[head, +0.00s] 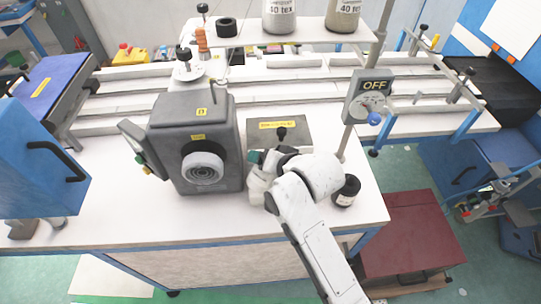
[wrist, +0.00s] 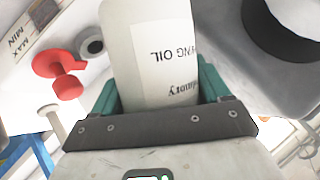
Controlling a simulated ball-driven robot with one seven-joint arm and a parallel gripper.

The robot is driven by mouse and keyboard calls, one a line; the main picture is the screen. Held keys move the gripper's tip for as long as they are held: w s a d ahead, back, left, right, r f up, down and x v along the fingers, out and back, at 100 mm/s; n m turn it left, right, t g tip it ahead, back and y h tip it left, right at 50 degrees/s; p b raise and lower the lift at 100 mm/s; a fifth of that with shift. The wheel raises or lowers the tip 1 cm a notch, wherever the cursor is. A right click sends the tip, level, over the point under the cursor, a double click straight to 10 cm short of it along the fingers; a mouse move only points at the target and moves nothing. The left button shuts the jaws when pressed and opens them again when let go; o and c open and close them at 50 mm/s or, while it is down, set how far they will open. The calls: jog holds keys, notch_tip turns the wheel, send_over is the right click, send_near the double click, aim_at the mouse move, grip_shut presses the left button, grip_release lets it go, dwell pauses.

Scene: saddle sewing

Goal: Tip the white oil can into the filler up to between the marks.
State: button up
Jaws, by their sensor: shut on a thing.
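The white oil can (wrist: 135,35) stands out in the wrist view, its label with "OIL" reading upside down. My gripper (wrist: 158,88) is shut on it, a teal finger on each side. A grey ring with a dark centre (wrist: 90,46), which looks like the filler, is left of the can and apart from it in the picture. A MIN and MAX marked strip (wrist: 24,38) is at the upper left; its level is not readable. In the head view my gripper (head: 268,160) is beside the grey machine; my arm largely hides the can and the filler. I cannot tell the can's tilt.
A red fitting (wrist: 62,68) lies beside the ring. A black jar (head: 347,190) is close to my arm on the right. The front left tabletop is clear.

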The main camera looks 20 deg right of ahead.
jog(key=shift+s+a+f+m+g+y, duration=0.15)
jog(key=shift+a+f+m+y, duration=0.1)
jog(key=shift+f+y, duration=0.25)
jog(key=shift+a+f+m+g+y, duration=0.15)
jog(key=shift+f+m+y, duration=0.15)
jog(key=shift+f, duration=0.3)
jog(key=shift+s+a+f+m+g+y, duration=0.1)
jog(key=shift+a+f+m+g+y, duration=0.1)
jog(key=shift+f+m+y, duration=0.25)
jog(key=shift+s+a+f+m+g+y, duration=0.1)
jog(key=shift+a+f+m+g+y, duration=0.1)
jog(key=shift+f+y, duration=0.3)
jog(key=shift+s+a+f+m+g+y, duration=0.15)
jog(key=shift+m+y, duration=0.25)
jog(key=shift+y, duration=0.25)
jog(key=shift+w+a+f+m+g+y, duration=0.15)
jog(key=shift+m+y, duration=0.25)
jog(key=shift+y, duration=0.2)
jog(key=m+y, duration=0.1)
jog(key=r+m+y, duration=0.1)
jog(key=y, duration=0.1)
jog(key=shift+s+a, duration=0.1)
jog(key=shift+s, duration=0.1)
jog(key=shift+g, duration=0.3)
jog(key=shift+f+n+h, duration=0.15)
jog(key=shift+n+h, duration=0.35)
jog(key=shift+h, duration=0.3)
jog(key=shift+f+n+h, duration=0.1)
jog(key=shift+n+h, duration=0.2)
jog(key=shift+h, duration=0.2)
